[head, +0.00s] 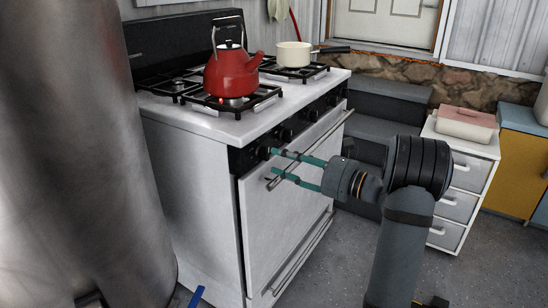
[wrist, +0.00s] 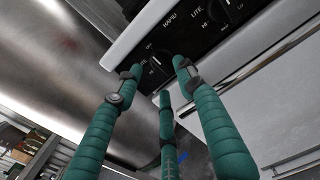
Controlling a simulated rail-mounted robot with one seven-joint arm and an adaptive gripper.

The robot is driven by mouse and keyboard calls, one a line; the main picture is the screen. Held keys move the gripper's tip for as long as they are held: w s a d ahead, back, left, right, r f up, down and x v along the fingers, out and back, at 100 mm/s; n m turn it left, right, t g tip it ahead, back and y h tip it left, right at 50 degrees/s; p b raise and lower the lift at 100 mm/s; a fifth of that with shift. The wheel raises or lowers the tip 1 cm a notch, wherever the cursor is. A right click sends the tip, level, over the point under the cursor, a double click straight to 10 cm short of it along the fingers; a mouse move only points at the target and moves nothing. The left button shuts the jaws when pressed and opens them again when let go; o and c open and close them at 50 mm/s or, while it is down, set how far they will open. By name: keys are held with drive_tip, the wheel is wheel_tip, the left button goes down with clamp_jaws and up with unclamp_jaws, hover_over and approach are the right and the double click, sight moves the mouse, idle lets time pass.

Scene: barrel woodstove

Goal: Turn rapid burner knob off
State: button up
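The white stove (head: 190,150) has a black control panel with several dark knobs along its front. A black knob (wrist: 156,68) at the panel's near end shows between my gripper's fingertips in the wrist view; in the head view this end knob (head: 264,153) is just beyond the upper fingertip. A "RAPID" label (wrist: 171,18) is printed between this knob and another knob (wrist: 218,12). My gripper (head: 274,162), with teal fingers, is open, its tips spread around the end knob; contact is unclear. A red kettle (head: 226,74) sits on the near front burner, with an orange glow beneath it.
A large metal barrel (head: 80,150) stands close on the left of the stove. The oven door handle (head: 315,150) runs just below the knobs, close to my fingers. White drawers (head: 462,180) stand at right.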

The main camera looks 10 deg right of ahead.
sight(268, 155)
drive_tip(key=v, duration=0.8)
drive_tip(key=x, duration=1.1)
drive_tip(key=shift+w+a, duration=0.2)
drive_tip(key=shift+a, duration=0.05)
drive_tip(key=shift+w+a+b, duration=0.1)
drive_tip(key=shift+w+b, duration=0.05)
drive_tip(key=shift+b, duration=0.15)
